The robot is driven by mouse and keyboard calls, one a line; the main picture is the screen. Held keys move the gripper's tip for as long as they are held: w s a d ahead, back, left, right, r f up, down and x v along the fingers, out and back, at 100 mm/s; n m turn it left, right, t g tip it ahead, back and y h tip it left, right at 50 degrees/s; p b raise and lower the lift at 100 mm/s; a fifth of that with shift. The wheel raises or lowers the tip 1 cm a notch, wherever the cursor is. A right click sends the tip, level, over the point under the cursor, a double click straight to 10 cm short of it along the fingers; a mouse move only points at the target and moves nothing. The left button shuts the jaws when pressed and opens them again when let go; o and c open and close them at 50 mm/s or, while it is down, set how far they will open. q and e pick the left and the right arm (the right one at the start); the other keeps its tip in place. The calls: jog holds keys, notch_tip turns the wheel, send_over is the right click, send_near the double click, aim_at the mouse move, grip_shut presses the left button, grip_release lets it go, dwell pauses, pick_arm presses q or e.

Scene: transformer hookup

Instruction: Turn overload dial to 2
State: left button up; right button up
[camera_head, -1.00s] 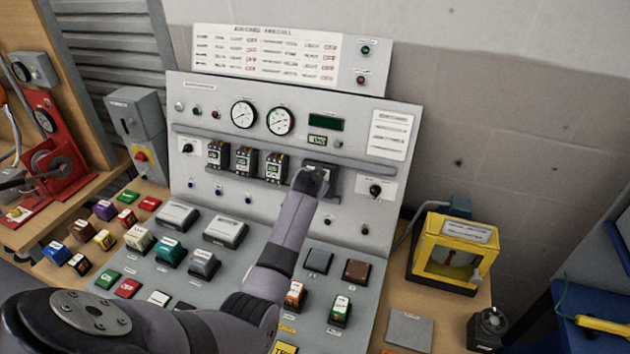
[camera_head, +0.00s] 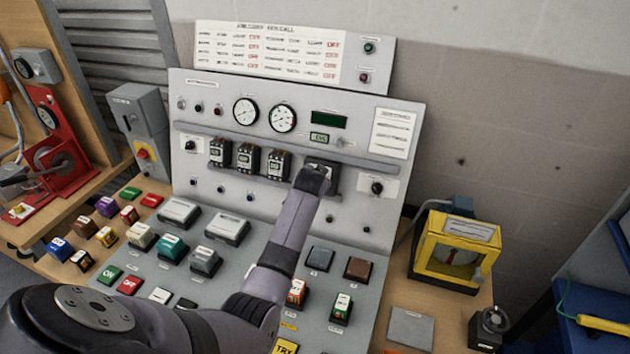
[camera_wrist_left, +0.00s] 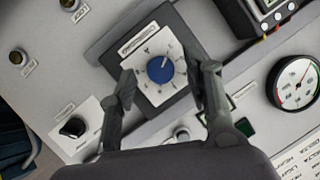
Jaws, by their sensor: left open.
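The overload dial (camera_wrist_left: 160,69) is a blue round knob on a white scale plate inside a dark square housing, seen in the left wrist view. Its white pointer mark is toward the upper part of the knob; the scale numbers are too small to read. My left gripper (camera_wrist_left: 167,84) is open, with one finger on each side of the dial and apart from the knob. In the head view my left gripper (camera_head: 312,180) is in front of the dark housing (camera_head: 333,180) at the panel's right, and hides the dial. My right gripper is not in view.
Breaker modules (camera_head: 248,158) stand left of the dial housing. A black rotary switch (camera_head: 376,188) is to its right, and two gauges (camera_head: 283,118) are above left. Buttons and blocks cover the sloping desk (camera_head: 230,282). A yellow box (camera_head: 443,252) stands at right.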

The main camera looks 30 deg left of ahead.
pick_arm(q)
jog(key=v, duration=1.1)
jog(key=shift+s+d, duration=0.1)
